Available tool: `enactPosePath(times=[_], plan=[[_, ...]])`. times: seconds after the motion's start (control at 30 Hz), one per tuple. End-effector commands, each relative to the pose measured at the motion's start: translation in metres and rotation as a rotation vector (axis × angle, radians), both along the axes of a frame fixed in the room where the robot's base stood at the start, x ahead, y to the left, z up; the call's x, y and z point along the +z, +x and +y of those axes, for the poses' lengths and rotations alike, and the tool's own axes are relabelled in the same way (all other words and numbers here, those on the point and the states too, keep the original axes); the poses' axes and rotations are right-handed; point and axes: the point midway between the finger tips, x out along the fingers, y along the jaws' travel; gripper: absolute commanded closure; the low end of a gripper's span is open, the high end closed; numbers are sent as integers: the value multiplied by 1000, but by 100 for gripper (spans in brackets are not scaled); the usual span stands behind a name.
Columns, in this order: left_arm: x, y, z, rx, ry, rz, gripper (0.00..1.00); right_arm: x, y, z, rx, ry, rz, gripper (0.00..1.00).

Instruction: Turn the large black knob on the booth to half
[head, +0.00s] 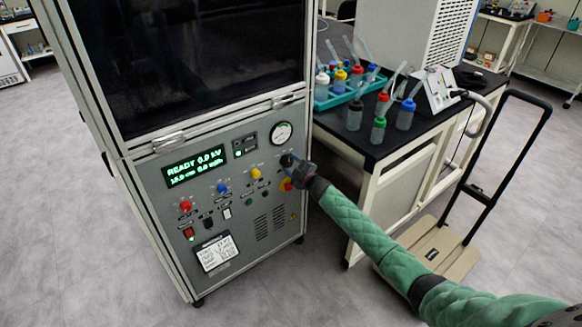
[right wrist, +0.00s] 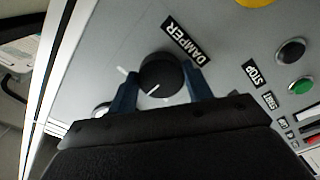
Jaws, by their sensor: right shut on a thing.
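The large black knob (right wrist: 161,76) sits on the booth's grey front panel beside a "DAMPER" label (right wrist: 187,40). It has a white pointer line, and a white mark shows on the panel near it. My right gripper (right wrist: 160,88) is shut on the knob, with one blue finger on each side of it. In the head view my right gripper (head: 290,163) is at the upper right of the booth's control panel (head: 220,226), below the round gauge, and mostly covers the knob. My left gripper is not in view.
The panel also has a green display (head: 195,166), a round gauge (head: 282,133), a red knob (head: 186,206), a blue knob (head: 222,187) and a yellow knob (head: 255,173). To the right stands a black-topped bench with several bottles (head: 404,115). A folding cart (head: 440,250) stands beside the bench.

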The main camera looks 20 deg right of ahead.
Motion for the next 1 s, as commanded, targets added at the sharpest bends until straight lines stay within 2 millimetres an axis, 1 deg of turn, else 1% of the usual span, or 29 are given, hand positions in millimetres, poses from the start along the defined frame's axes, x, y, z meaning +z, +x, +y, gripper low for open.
enactPosePath(times=[0.5, 0.53, 0.6, 0.63, 0.87, 1.0], plan=[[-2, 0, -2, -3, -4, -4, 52, -1, -1, 0, 1, -17, -4, 73], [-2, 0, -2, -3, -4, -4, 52, -1, -1, 0, 1, -17, -4, 44], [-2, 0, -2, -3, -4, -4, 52, -1, -1, 0, 1, -17, -4, 31], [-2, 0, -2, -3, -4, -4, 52, -1, -1, 0, 1, -16, -5, 28], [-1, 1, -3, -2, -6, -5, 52, -1, 0, 0, 1, -16, -5, 28], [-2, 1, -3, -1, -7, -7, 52, -2, -5, -3, 0, -17, -5, 28]])
